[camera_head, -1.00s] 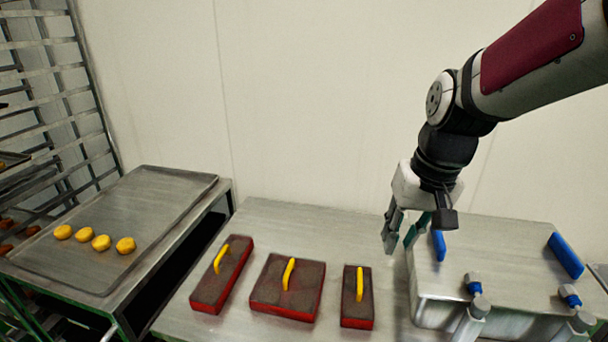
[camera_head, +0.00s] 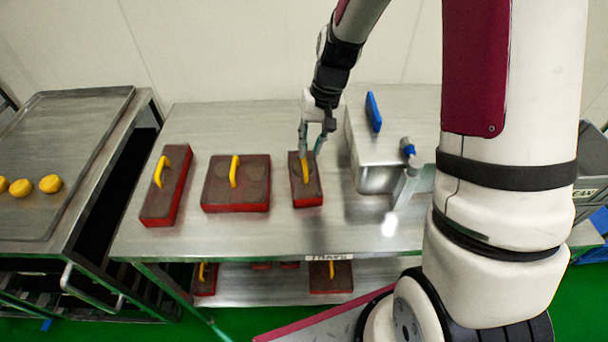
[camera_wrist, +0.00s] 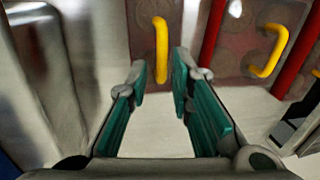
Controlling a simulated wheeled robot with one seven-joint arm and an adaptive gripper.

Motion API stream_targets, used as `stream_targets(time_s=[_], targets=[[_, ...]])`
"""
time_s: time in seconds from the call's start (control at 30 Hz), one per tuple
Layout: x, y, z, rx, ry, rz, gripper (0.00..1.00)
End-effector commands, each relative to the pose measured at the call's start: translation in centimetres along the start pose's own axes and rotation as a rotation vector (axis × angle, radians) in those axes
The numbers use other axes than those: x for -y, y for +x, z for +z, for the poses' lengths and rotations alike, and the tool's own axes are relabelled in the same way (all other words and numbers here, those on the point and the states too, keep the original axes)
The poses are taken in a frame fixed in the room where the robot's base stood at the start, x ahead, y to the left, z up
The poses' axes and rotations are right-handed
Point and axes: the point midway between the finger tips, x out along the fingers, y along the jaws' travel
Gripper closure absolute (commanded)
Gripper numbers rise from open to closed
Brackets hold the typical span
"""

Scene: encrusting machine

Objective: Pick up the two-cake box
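The two-cake box appears to be the smallest red box (camera_head: 313,188), at the right end of a row of three on the steel table. It has a dark top and a yellow handle (camera_head: 306,171). My gripper (camera_head: 312,143) is just above this box, pointing down, with its fingers apart. In the wrist view my gripper (camera_wrist: 160,78) is open and empty, its green-padded fingers spread. The handle (camera_wrist: 161,45) shows between and just beyond the fingertips. Contact cannot be told. The box (camera_wrist: 148,72) is partly cut off at the top edge.
A wide red box (camera_head: 222,205) and a long narrow one (camera_head: 178,195) lie to the left. A steel machine block (camera_head: 378,150) with blue handles stands close on the right. A tray (camera_head: 60,130) with yellow cakes is far left. More boxes (camera_head: 330,277) sit on the lower shelf.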

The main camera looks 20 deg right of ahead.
Motion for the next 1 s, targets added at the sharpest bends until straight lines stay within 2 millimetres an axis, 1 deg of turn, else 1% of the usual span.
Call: stream_targets(time_s=[0.03, 0.27, 0.53, 0.67, 0.87, 0.97, 1.0], targets=[[0.0, 0.6, 0.1, 0.003, 0.000, 0.000, 0.79], [0.1, 2.1, 0.1, 0.003, -0.001, 0.000, 0.79], [0.2, 5.7, 0.0, 0.003, -0.002, 0.001, 0.79], [0.2, 6.4, -0.1, 0.000, -0.002, 0.001, 0.79], [0.2, 6.5, -0.1, -0.001, -0.001, 0.000, 0.79], [0.2, 6.5, -0.1, -0.001, -0.001, 0.000, 1.00], [0.2, 6.5, -0.1, -0.001, -0.001, 0.000, 1.00]])
